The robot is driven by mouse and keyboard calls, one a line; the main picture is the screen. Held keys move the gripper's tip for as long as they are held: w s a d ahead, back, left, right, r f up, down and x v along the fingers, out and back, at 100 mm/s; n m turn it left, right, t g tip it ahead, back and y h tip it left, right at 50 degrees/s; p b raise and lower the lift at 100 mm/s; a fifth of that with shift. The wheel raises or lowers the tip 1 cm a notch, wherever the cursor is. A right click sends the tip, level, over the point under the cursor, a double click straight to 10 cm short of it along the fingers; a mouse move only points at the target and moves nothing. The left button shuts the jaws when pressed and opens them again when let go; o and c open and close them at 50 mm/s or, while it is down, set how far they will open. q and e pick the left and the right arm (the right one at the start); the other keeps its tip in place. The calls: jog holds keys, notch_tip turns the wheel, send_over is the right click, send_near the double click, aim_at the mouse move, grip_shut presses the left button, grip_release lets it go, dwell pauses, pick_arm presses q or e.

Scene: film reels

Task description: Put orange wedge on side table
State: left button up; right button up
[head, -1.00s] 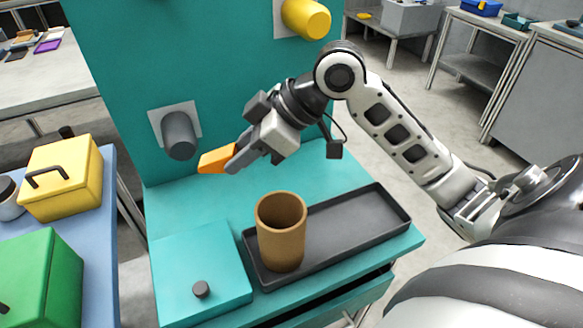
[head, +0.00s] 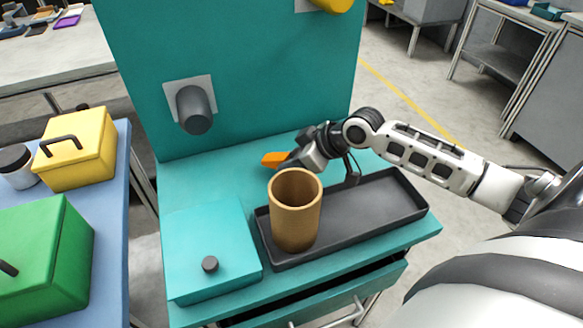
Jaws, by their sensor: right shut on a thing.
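The orange wedge (head: 274,159) is held in my right gripper (head: 287,161), low over the back of the teal table (head: 215,180), behind the brown cylinder. I cannot tell whether the wedge touches the tabletop. The gripper is shut on the wedge's right end, and the fingers are partly hidden by its own body. My left gripper is not in view. Which surface is the side table is not marked; a blue-topped table (head: 112,235) stands at the left.
A brown cylinder (head: 295,215) stands in a dark tray (head: 365,215). A teal lidded box (head: 208,245) is left of it. A yellow box (head: 75,150) and green box (head: 45,250) sit on the blue table. A grey knob (head: 194,108) juts from the teal back panel (head: 250,60).

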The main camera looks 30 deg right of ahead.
jog(key=shift+f, duration=1.2)
jog(key=shift+f, duration=0.2)
jog(key=o, duration=1)
jog(key=shift+c, duration=0.2)
jog(key=shift+r, duration=0.15)
